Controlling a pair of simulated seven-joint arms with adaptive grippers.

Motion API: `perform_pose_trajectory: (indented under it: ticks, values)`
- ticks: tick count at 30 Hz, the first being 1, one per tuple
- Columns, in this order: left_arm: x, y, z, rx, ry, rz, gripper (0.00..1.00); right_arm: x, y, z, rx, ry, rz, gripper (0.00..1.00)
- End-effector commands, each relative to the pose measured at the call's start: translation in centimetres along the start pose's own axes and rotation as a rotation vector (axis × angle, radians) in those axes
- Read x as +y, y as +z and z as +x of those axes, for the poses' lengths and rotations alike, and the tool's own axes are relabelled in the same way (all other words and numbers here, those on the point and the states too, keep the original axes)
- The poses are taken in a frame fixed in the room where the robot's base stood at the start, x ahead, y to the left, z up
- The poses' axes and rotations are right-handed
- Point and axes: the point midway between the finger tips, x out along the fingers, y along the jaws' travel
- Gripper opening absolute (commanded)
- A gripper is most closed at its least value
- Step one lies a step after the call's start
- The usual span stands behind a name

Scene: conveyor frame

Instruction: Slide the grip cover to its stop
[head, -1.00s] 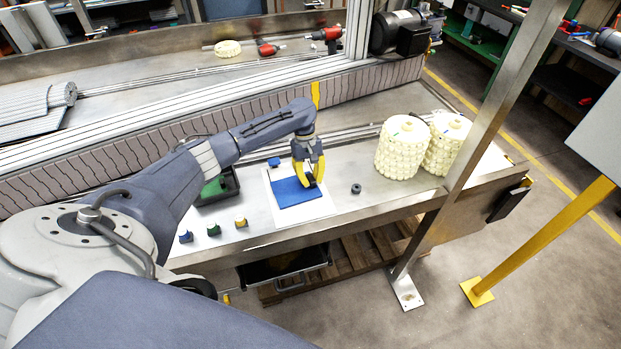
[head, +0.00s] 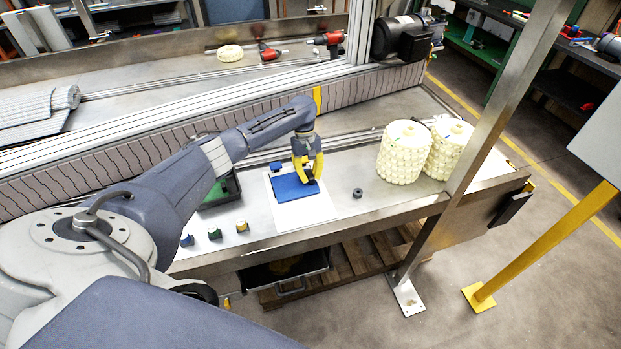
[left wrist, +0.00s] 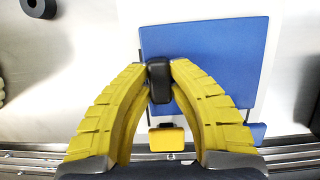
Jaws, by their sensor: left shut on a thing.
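The grip cover appears to be the flat blue plate (head: 292,188), lying on a white sheet (head: 305,215) on the bench; it also shows in the left wrist view (left wrist: 215,50). My left gripper (left wrist: 159,72), with yellow fingers, is shut on the black grip (left wrist: 159,82) at the plate's edge. In the head view my left gripper (head: 309,178) is over the plate's right side. A small blue block (head: 276,167) sits by the sheet's back left corner, with a narrow gap to the plate. It shows partly behind a finger in the left wrist view (left wrist: 258,131). My right gripper is out of view.
Small blue (head: 187,240), green (head: 214,234) and yellow (head: 242,227) blocks stand left of the sheet. A dark ring (head: 357,193) lies to its right. Two cream rolls (head: 405,152) stand further right. A dark bin (head: 232,190) is behind my left arm.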

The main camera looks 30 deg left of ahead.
Motion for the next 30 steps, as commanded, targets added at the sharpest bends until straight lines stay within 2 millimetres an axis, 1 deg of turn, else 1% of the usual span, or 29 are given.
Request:
perform_pose_trajectory:
  ticks: [15, 29, 30]
  values:
    - [0.1, -2.0, -0.6, 0.0, -0.009, 0.023, 0.0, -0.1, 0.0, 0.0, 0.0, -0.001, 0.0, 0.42]
    - [0.2, -2.5, -0.8, 0.003, -0.01, 0.029, 0.0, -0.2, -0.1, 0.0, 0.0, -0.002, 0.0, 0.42]
    - [0.1, -2.5, -0.8, 0.003, -0.01, 0.029, 0.22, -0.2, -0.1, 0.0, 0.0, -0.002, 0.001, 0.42]
